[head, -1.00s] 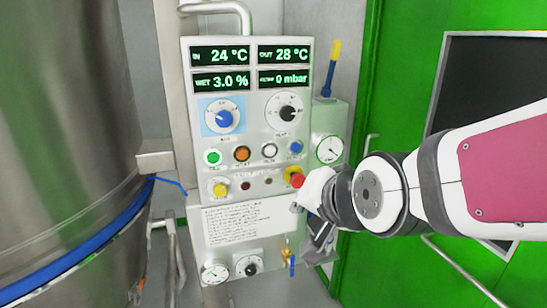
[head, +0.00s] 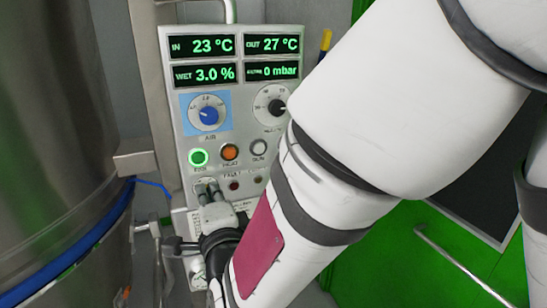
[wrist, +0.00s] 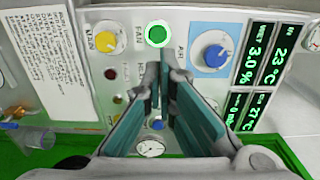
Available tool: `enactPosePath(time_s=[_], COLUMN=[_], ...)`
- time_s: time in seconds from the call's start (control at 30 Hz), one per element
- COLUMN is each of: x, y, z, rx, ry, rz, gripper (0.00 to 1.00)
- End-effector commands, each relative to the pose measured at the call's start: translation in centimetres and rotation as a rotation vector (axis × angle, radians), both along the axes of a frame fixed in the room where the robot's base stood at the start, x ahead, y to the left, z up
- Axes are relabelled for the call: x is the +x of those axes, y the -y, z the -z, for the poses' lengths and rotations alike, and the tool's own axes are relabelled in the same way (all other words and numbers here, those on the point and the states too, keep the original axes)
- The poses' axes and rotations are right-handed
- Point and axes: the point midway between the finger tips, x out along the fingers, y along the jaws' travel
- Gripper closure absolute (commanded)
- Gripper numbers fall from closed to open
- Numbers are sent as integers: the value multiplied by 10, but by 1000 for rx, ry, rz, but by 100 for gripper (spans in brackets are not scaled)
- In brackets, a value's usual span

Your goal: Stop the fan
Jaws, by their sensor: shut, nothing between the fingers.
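The control panel (head: 180,110) stands ahead, with a round green button (head: 198,157) glowing brightly. In the wrist view the green button (wrist: 157,34) carries the label FAN. My gripper (head: 208,190) is shut and empty, just below that button in the head view, and hides the yellow knob there. In the wrist view my gripper (wrist: 160,72) points at the panel, its tips close to the green button; whether they touch the panel I cannot tell.
An orange button (head: 229,152) and a white button (head: 259,148) sit to the right of the green one. The blue AIR dial (head: 209,114) is above. A yellow knob (wrist: 107,38) shows in the wrist view. A large steel vessel (head: 55,130) stands left.

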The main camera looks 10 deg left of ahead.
Motion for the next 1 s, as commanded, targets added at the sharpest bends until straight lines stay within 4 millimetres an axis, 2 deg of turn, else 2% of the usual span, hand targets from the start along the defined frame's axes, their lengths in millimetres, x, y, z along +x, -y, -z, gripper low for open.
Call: enactPosePath(time_s=[0.33,0.47,0.67,1.0], x=[0,7,34,89], y=[-1,-5,-21,-56], z=[0,0,-1,-1], rx=[3,2,2,1], ry=[1,0,0,1], rz=[0,0,1,0], gripper=[100,100,100,100])
